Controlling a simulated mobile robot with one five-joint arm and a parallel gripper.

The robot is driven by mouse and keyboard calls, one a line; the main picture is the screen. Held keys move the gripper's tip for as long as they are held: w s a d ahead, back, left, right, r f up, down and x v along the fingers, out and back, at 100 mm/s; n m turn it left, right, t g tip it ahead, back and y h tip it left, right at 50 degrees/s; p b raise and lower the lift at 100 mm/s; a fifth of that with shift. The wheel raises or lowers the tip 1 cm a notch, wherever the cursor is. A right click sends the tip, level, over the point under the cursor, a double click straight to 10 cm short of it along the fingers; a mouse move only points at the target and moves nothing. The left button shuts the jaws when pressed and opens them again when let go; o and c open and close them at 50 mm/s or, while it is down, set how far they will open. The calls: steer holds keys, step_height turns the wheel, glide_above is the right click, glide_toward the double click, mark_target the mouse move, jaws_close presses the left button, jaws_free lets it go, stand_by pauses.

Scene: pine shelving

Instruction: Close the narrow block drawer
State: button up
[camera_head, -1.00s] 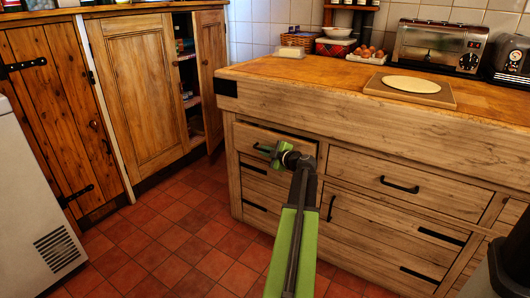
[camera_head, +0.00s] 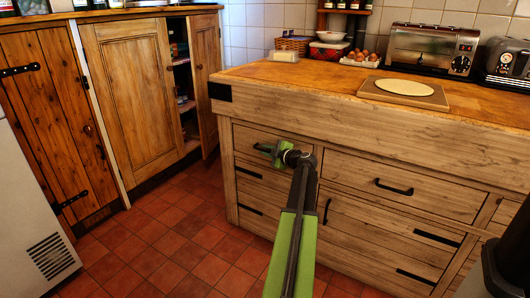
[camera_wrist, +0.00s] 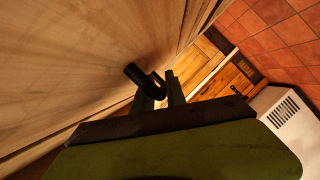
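The narrow block drawer (camera_head: 245,136) is the top left drawer of the wooden block. Its front looks flush or nearly flush with the block face. My gripper (camera_head: 267,150) is up against this drawer front and covers most of its handle. In the wrist view, the black curved handle (camera_wrist: 138,76) lies at the tips of my gripper (camera_wrist: 164,84). It crosses in front of one finger, with its end between the two. The fingers are close together; whether they grip the handle is unclear.
A wider drawer with a black handle (camera_head: 393,187) sits to the right, with more fronts below. A chopping board (camera_head: 432,98) and toaster oven (camera_head: 431,46) stand on the block top. A cupboard (camera_head: 133,100) stands at left. Red floor tiles (camera_head: 180,235) are clear between.

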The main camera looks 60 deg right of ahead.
steer(key=shift+s, duration=0.15)
steer(key=p+v, duration=0.3)
steer(key=v, duration=1.4)
steer(key=shift+p, duration=0.4)
steer(key=shift+a+f, duration=0.1)
steer(key=shift+f, duration=0.05)
